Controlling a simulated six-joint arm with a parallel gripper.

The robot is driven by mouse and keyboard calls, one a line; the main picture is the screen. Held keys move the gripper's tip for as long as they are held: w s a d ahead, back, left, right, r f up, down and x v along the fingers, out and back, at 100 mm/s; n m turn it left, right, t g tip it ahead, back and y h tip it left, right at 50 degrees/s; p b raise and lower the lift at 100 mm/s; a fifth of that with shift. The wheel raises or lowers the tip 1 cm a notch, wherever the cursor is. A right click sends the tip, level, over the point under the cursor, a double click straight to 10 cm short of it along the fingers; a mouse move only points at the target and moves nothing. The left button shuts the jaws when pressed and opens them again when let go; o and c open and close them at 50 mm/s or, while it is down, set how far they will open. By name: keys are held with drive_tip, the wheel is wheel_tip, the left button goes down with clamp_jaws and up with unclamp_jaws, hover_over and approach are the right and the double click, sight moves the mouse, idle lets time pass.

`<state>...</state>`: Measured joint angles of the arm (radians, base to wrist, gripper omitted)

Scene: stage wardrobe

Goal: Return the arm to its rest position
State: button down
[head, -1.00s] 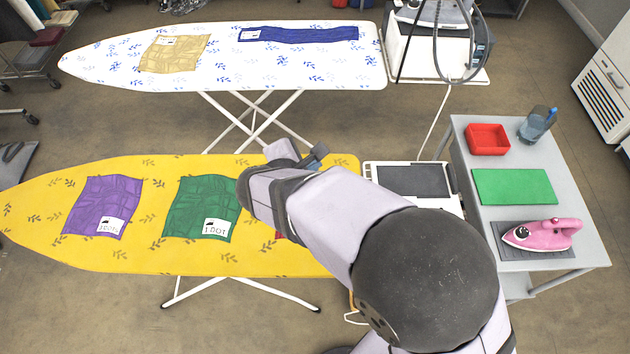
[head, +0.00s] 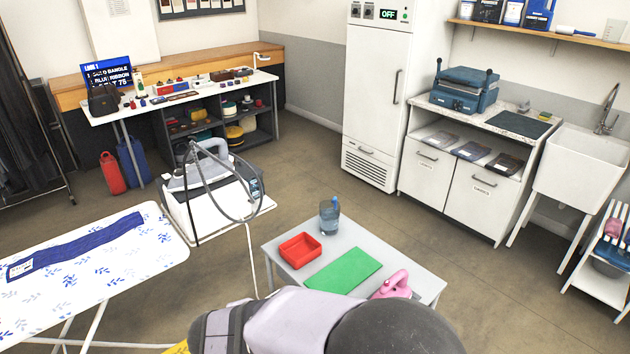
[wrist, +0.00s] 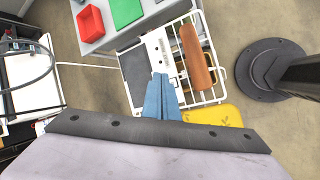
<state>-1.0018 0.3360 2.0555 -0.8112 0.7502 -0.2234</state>
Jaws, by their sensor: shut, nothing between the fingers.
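My gripper (wrist: 162,90) shows in the wrist view as two blue fingers closed together, with nothing between them. It hangs above the end of the yellow ironing board (wrist: 213,114), near a grey pad (wrist: 136,72) and a white wire rack (wrist: 222,97). A brown-red roll-shaped thing (wrist: 197,58) shows at the rack, to the right of the fingertips. Whether the fingers touch anything below cannot be told. In the head view only my arm's pale and dark links show at the bottom edge; the fingers are out of that view.
A white ironing board (head: 115,262) with blue cloth (head: 80,243) stands left. Open floor lies beyond the table.

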drive_tip(key=s+d+m+g+h, duration=0.15)
drive_tip(key=d+m+g, duration=0.25)
drive_tip(key=d+m, duration=1.1)
drive_tip(key=s+d+f+m+g+y, duration=0.1)
drive_tip(key=s+d+m, duration=0.5)
drive_tip(key=d, duration=0.6)
drive_tip(key=s+g+y, duration=0.1)
drive_tip(key=s+y, duration=0.1)
drive_tip(key=shift+s+d+f, duration=0.15)
drive_tip(key=shift+s+f, duration=0.05)
drive_tip(key=shift+s, duration=0.2)
